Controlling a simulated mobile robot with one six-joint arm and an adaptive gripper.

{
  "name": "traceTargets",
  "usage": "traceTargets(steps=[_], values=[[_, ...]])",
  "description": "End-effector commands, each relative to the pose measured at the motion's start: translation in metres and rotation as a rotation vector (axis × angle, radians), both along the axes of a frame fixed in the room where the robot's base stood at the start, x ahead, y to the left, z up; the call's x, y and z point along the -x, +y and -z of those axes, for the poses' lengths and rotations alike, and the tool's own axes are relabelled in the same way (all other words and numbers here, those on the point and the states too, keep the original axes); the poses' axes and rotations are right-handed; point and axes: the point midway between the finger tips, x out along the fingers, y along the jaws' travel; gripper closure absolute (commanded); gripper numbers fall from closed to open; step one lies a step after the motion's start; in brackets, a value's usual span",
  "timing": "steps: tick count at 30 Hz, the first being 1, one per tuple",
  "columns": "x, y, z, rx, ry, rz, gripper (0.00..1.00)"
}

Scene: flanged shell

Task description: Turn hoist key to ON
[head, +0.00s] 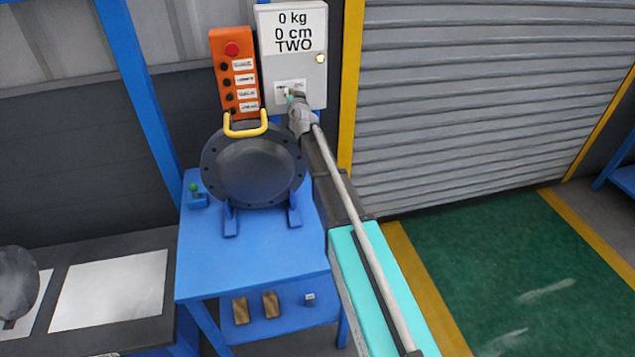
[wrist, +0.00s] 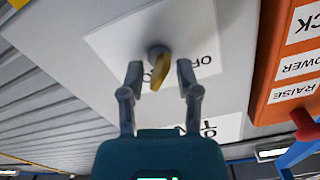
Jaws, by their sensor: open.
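The hoist key (wrist: 161,68) is yellow and sits on a grey round lock on a white label plate (wrist: 112,42). In the wrist view it lies between the two fingers of my gripper (wrist: 161,72), which is open. I see no clear finger contact with the key. Part of the lettering on the plate is hidden behind the key and a finger. In the head view my gripper (head: 292,97) is at the lower part of the grey control box (head: 305,67), in front of its label plate (head: 290,85). The key is too small and covered to make out there.
An orange button panel (head: 234,75) with a red button hangs left of the box; it also shows in the wrist view (wrist: 290,60). A dark flanged shell (head: 252,172) with a yellow handle stands on the blue table (head: 255,265) below. The right floor is clear.

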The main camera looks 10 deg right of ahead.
Motion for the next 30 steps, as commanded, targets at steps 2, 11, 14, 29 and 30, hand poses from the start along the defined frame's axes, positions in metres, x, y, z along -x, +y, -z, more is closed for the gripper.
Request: traceTargets(steps=[2,11,14,29,30], values=[[0.0,0.0002,-0.0001,0.023,0.0,0.0,0.57],[0.0,0.0008,-0.0003,0.113,-0.001,0.0,0.57],[0.0,0.0009,-0.0003,0.148,-0.001,-0.001,0.57],[0.0,0.0026,-0.0002,0.426,-0.001,-0.002,0.57],[0.0001,0.0028,-0.0002,0.467,-0.001,-0.002,0.57]])
